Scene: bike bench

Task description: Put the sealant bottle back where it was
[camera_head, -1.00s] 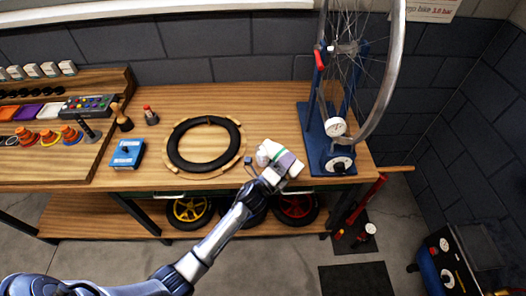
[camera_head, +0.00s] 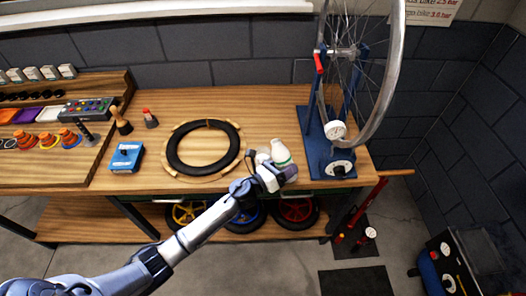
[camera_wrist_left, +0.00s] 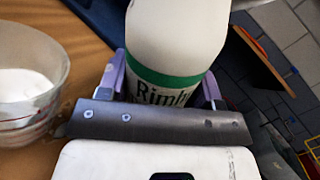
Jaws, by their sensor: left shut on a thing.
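The sealant bottle (camera_head: 281,152) is white with a green band, and its lettering shows large in the left wrist view (camera_wrist_left: 175,45). My left gripper (camera_head: 276,176) is shut on it near the front edge of the bench, right of the tire. In the left wrist view the purple fingers of my left gripper (camera_wrist_left: 165,90) sit on either side of the bottle. The bottle stands nearly upright, leaning slightly. I cannot tell whether its base touches the bench. My right gripper is not in view.
A clear measuring cup (camera_wrist_left: 30,95) with white liquid stands beside the bottle. A black tire (camera_head: 204,167) lies left of it. The blue wheel stand (camera_head: 330,165) is close on the right. Bare bench (camera_head: 262,115) lies behind the bottle.

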